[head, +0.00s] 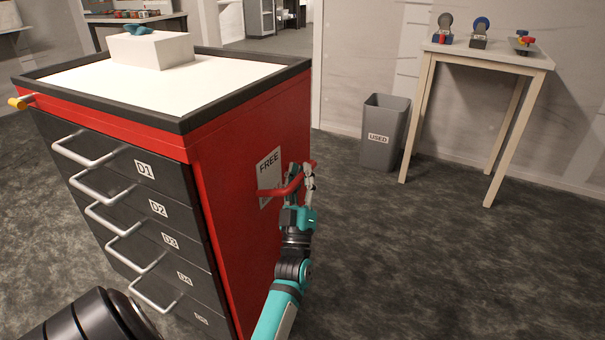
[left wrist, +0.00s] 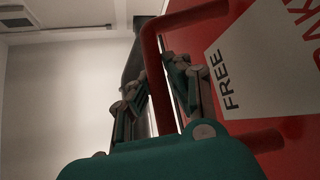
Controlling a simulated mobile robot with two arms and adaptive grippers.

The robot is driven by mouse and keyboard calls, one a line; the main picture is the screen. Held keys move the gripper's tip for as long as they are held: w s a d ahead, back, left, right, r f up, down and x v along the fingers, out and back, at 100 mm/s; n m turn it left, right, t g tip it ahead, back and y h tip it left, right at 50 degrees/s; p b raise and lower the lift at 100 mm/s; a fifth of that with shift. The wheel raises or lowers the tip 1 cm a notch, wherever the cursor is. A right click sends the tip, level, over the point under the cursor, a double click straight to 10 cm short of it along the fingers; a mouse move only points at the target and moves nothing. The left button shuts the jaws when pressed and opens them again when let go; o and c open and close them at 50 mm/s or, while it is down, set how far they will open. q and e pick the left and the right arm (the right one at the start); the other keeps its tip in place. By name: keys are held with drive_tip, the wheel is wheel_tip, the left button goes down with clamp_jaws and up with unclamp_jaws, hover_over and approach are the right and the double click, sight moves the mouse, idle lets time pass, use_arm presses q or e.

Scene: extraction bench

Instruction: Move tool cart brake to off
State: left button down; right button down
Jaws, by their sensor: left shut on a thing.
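The tool cart (head: 240,140) is red with dark drawers and stands at the left in the head view. On its right side is a white label (head: 269,165) reading FREE, with more red lettering cut off in the left wrist view (left wrist: 270,70). A red bent bar handle (head: 280,191) sticks out from that side, by the label; it shows as a loop in the left wrist view (left wrist: 153,60). My left gripper (head: 302,175) is shut on this bar, one finger on each side of it. My right gripper is not in view.
A white box (head: 151,50) with a teal item sits on the cart top. A grey bin (head: 385,130) marked USED and a small table (head: 490,52) with several casters stand at the back right. Open floor (head: 430,260) lies right of the cart.

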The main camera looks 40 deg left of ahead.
use_arm(q)
drive_tip(key=shift+r, duration=0.1)
idle(0.3)
drive_tip(key=c, duration=1.2)
unclamp_jaws()
drive_tip(key=shift+c, duration=0.2)
drive_tip(key=v, duration=1.2)
drive_tip(key=shift+w, duration=0.1)
